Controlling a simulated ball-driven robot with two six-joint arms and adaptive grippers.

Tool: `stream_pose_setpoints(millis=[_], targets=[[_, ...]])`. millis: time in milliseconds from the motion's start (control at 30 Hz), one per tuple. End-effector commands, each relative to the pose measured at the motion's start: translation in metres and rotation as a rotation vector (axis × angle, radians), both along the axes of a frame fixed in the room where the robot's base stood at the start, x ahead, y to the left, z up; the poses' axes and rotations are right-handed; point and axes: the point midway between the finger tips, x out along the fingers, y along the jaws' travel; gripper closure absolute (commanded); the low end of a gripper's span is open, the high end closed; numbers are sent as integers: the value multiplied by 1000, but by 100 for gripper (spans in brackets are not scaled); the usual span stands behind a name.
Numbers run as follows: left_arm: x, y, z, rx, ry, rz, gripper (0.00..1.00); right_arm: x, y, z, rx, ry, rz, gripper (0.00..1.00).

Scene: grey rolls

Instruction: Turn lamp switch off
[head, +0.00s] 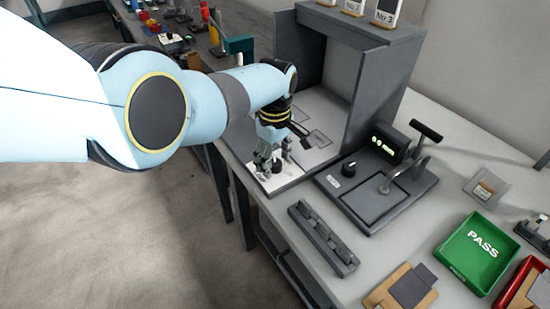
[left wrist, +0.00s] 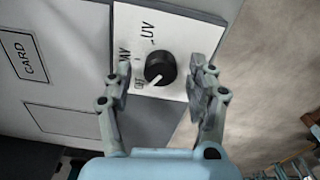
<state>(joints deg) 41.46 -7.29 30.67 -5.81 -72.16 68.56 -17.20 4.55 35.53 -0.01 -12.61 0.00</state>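The lamp switch is a round black knob (left wrist: 160,68) on a white plate (left wrist: 178,24) with labels that read UV and OFF, plus one partly hidden by a finger. The knob's white pointer mark faces the lower left of the left wrist view, roughly toward OFF. My left gripper (left wrist: 160,82) is open, with one finger on each side of the knob and visible gaps to it. In the head view my left gripper (head: 272,158) is low over the front corner of the grey booth, partly hiding the switch. My right gripper is not in view.
The grey booth (head: 380,75) has side walls around its floor. To its right is a dark device (head: 375,190) with another knob (head: 348,168) and a lever.

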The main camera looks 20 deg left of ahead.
Motion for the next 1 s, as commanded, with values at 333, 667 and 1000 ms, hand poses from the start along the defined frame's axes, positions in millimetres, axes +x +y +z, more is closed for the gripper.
stream_pose_setpoints(millis=[333,667,1000], targets=[[0,-1,5,-1,0,-1,43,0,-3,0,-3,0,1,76],[1,-1,61,-1,-5,0,43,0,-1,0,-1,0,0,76],[0,0,115,0,0,-1,43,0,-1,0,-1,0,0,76]])
